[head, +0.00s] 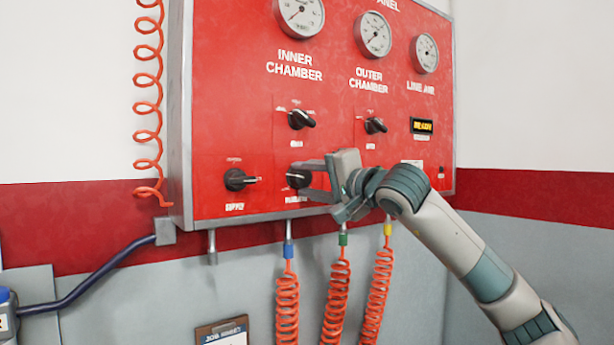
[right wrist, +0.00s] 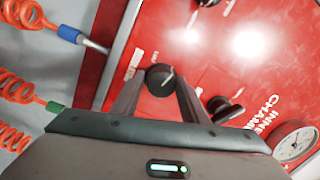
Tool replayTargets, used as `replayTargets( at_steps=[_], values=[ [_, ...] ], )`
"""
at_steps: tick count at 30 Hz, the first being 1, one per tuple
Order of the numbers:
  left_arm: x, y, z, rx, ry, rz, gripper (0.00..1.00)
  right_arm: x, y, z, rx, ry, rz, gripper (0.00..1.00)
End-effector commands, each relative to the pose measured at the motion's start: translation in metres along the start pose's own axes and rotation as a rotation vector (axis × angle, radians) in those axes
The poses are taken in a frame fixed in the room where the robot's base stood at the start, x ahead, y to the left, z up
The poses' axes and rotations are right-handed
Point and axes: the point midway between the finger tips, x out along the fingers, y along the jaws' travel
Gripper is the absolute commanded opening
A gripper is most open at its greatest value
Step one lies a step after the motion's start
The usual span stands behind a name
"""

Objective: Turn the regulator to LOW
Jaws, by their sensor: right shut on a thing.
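The regulator is a black round knob (head: 295,178) low on the red panel, with its label below it partly hidden. My right gripper (head: 303,181) comes in from the right with its two fingers above and below the knob, shut on it. In the right wrist view the knob (right wrist: 158,76) sits between the fingers, with a pale pointer line slanting up to the right. The LOW mark is too small to read. My left gripper is not in view.
On the red panel (head: 225,100), a supply knob (head: 236,180) sits left of the regulator. The inner chamber knob (head: 300,120) and outer chamber knob (head: 375,125) sit above. Gauges line the top. Coiled orange hoses (head: 287,305) hang below the panel.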

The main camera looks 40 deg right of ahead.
Motion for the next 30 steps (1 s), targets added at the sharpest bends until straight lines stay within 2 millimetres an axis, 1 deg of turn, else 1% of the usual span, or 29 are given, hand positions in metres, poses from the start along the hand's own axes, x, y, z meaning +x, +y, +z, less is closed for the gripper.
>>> replayTargets(
  at_steps=[1, 24, 30],
  values=[
    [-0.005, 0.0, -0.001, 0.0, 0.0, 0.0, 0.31, -0.002, -0.009, -0.005, -0.044, 0.007, -0.011, 0.17],
    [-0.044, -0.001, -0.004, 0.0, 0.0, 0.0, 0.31, -0.002, -0.007, -0.006, -0.769, -0.025, 0.035, 0.17],
    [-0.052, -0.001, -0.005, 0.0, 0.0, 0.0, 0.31, -0.001, -0.006, -0.005, -0.92, -0.033, 0.046, 0.17]
  ],
)
